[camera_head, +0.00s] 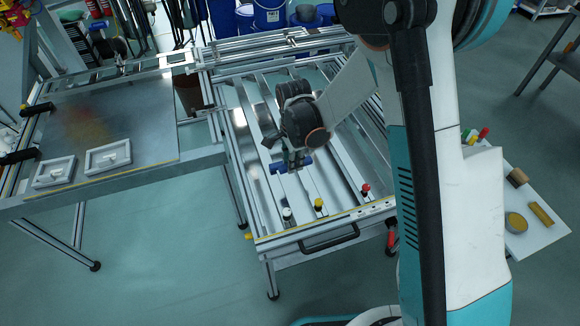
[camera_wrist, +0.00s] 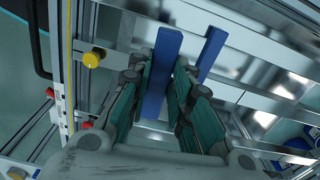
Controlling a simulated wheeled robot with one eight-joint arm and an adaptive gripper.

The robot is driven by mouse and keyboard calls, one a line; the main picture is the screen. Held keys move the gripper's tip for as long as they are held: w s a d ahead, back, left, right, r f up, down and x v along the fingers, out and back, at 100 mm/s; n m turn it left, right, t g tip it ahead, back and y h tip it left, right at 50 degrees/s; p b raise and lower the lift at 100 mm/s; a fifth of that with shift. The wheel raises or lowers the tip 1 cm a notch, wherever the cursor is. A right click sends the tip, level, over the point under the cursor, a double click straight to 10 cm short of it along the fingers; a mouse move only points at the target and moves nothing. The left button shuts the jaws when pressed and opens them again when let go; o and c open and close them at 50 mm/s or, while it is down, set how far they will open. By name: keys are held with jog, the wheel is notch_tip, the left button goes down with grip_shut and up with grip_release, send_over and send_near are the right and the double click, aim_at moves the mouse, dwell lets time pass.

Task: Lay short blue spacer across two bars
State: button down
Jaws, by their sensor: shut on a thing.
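My gripper (camera_head: 294,160) is over the bars of the panel fixture, its fingers pointing down. It is shut on a blue spacer (camera_head: 277,168), which sticks out to the left of the fingers. In the wrist view my gripper (camera_wrist: 168,78) has its teal pads on either side of the blue spacer (camera_wrist: 160,55). A second blue strip (camera_wrist: 211,52) shows to its right; I cannot tell whether it is another spacer or a reflection. Pale parallel bars (camera_head: 336,151) run through the fixture frame. Whether the held spacer touches any bar is unclear.
A metal table (camera_head: 130,118) with two white trays (camera_head: 108,156) is at left. A side shelf (camera_head: 535,240) with small blocks is at right, partly behind my arm.

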jog(key=shift+s+a+f+m, duration=0.1)
jog(key=shift+a+f+m, duration=0.3)
jog(key=shift+a+f, duration=0.15)
jog(key=shift+b, duration=0.35)
notch_tip(320, 180, down, 7)
jog(key=b, duration=0.3)
jog(key=shift+b, duration=0.4)
jog(key=shift+f, duration=0.5)
jog(key=c, duration=1.4)
grip_release()
jog(key=shift+o, duration=0.2)
jog(key=shift+r, duration=0.15)
notch_tip(320, 180, up, 12)
jog(key=shift+f, duration=0.1)
